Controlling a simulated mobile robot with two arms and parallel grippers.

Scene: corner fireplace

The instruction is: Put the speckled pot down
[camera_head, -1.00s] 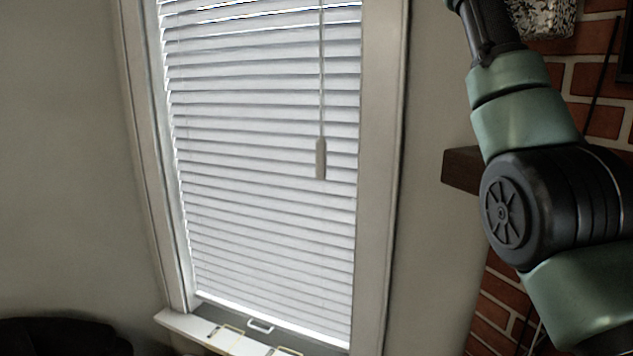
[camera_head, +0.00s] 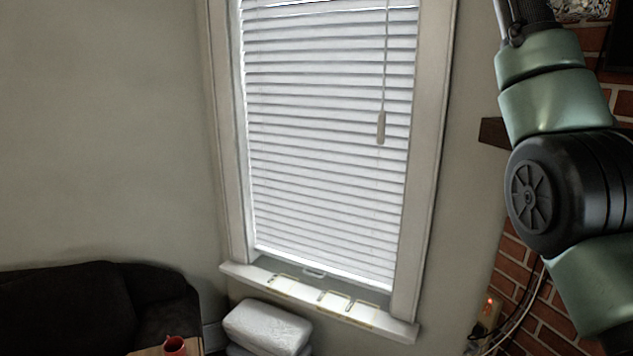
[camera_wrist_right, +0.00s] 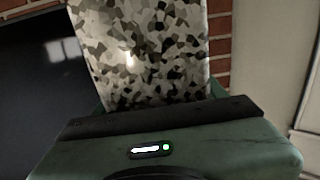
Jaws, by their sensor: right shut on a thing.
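The speckled pot (camera_wrist_right: 150,50) has a black, grey and white mottled surface and fills the upper middle of the right wrist view. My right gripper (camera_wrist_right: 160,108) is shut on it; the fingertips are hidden. In the head view only the lower part of the pot (camera_head: 582,9) shows at the top right edge, beyond my raised right arm. My left gripper is not in view.
A window with blinds (camera_head: 325,140) has a white sill (camera_head: 320,300). A dark sofa (camera_head: 70,310), a red mug (camera_head: 174,346) on a wooden surface and white cushions (camera_head: 266,325) are below. A dark mantel end (camera_head: 494,132) juts from the brick fireplace (camera_head: 510,265).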

